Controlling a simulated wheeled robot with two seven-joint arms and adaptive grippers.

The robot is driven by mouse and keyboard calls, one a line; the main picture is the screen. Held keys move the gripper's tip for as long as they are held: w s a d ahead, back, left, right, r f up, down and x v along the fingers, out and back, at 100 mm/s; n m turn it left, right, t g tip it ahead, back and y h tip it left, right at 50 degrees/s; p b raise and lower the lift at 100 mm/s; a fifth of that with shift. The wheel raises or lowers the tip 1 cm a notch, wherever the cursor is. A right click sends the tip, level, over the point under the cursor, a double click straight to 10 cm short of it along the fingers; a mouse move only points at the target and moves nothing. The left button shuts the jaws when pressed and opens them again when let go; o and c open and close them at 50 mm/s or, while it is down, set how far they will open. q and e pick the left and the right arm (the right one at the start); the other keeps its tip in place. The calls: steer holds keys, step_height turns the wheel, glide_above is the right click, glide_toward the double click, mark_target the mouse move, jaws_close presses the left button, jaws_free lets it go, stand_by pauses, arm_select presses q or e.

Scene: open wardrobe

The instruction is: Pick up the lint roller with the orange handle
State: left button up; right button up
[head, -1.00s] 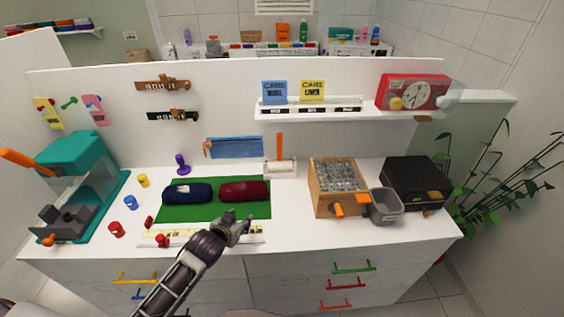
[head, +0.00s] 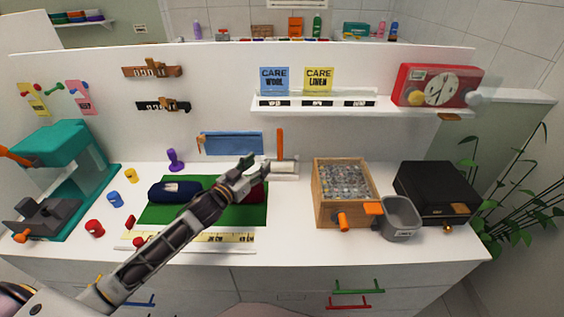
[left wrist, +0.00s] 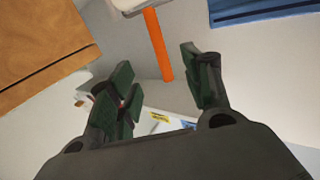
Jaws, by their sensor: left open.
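The lint roller has an upright orange handle (head: 280,144) and a white roller head (head: 284,168) low on the counter, against the back wall. My left gripper (head: 256,166) is just left of the roller, over the far right part of the green mat (head: 254,213). In the left wrist view my left gripper (left wrist: 157,66) is open and empty. The orange handle (left wrist: 158,45) shows there between the two fingers, and the white roller end (left wrist: 133,5) is cut off at the top edge. A small gap to the handle seems to remain. My right gripper is out of view.
A wooden box (head: 343,196) of clear beads stands right of the roller, with a grey bin (head: 401,217) and black box (head: 436,192) beyond. A dark blue roll (head: 175,190) lies on the mat.

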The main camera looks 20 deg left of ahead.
mark_target(278, 147)
arm_select(q)
steer(key=shift+p+x, duration=0.4)
steer(key=shift+x, duration=3.8)
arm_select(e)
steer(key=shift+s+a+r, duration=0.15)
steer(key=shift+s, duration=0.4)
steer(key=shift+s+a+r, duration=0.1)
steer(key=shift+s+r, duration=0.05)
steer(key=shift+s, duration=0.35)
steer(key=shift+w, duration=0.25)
arm_select(q)
steer(key=shift+w+f, duration=0.1)
steer(key=shift+w, duration=0.05)
